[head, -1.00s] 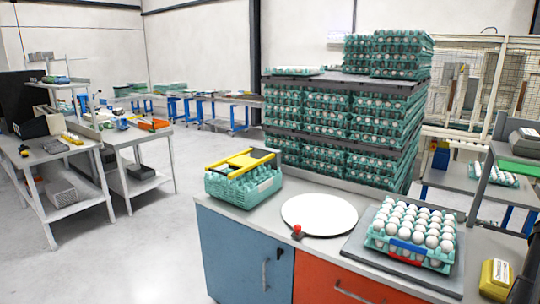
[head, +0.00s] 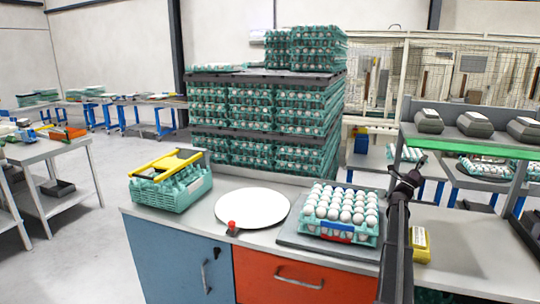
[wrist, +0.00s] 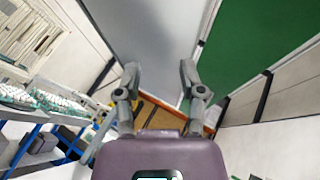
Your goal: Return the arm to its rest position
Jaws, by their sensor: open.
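My gripper (wrist: 160,78) shows in the wrist view with its two fingers spread apart and nothing between them. In the head view my dark arm (head: 396,235) stands upright at the right, in front of the counter. It is just right of the tray of white eggs (head: 341,208), which sits on a grey plate on the counter. I cannot make out the fingers in the head view.
The counter (head: 190,232) also holds a teal crate with a yellow frame (head: 171,182), a white round disc (head: 252,209) and a small red knob (head: 232,226). A yellow device (head: 420,243) stands beside my arm. Stacked egg trays (head: 262,110) rise behind. A green-edged shelf (head: 470,148) is at the right.

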